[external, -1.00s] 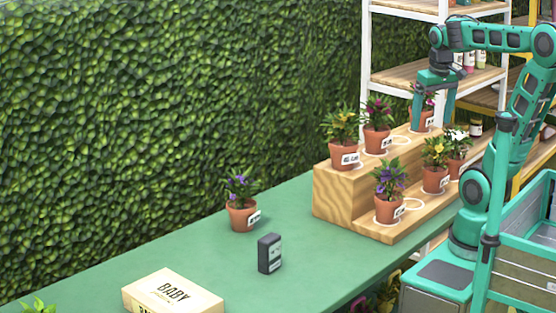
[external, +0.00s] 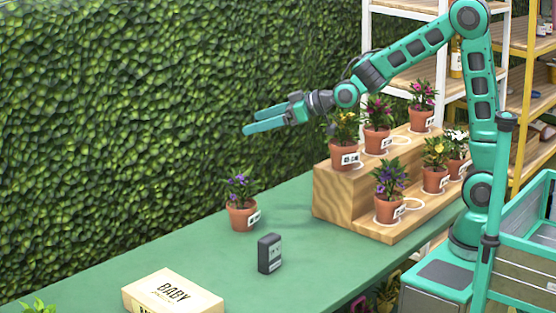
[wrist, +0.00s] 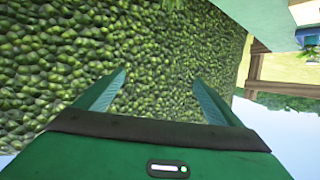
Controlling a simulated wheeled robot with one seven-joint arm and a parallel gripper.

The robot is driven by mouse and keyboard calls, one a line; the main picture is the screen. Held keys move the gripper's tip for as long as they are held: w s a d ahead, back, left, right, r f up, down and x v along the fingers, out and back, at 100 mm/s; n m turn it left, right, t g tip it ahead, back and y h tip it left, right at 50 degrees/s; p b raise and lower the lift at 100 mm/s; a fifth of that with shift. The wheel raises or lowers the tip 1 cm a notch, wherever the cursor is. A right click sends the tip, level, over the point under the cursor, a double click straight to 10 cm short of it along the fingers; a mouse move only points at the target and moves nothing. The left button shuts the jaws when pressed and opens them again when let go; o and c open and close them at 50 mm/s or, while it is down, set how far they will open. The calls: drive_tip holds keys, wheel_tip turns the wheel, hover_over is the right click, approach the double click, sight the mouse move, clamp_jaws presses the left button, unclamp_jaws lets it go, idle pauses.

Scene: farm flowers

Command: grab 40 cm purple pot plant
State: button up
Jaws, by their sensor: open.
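A purple-flowered plant in a terracotta pot (external: 242,215) stands alone on the green table, with a white label. A second purple-flowered pot plant (external: 389,208) stands on the lower step of the wooden stand, also labelled. I cannot read either height label. My gripper (external: 262,127) is open and empty, stretched out to the left in the air. It is well above the lone purple plant and slightly right of it. In the wrist view the two fingers of my gripper (wrist: 158,84) are spread, with only hedge between them.
The wooden stand (external: 335,192) holds several other pots with pink, yellow and white flowers. A small dark device (external: 269,254) and a cream BABY box (external: 172,294) are on the table (external: 310,265). The hedge wall (external: 130,110) runs behind. The table around the lone pot is clear.

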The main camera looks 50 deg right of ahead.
approach(231, 211)
drive_tip(key=w+d, duration=0.1)
drive_tip(key=w+d+f, duration=0.1)
drive_tip(key=d, duration=0.1)
drive_tip(key=shift+w+d+f, duration=0.1)
drive_tip(key=shift+w, duration=0.15)
drive_tip(key=shift+w+f, duration=0.15)
drive_tip(key=shift+f, duration=0.05)
drive_tip(key=x, duration=1)
drive_tip(key=shift+w+a+f, duration=0.1)
drive_tip(key=shift+a+f, duration=0.05)
drive_tip(key=shift+a, duration=0.1)
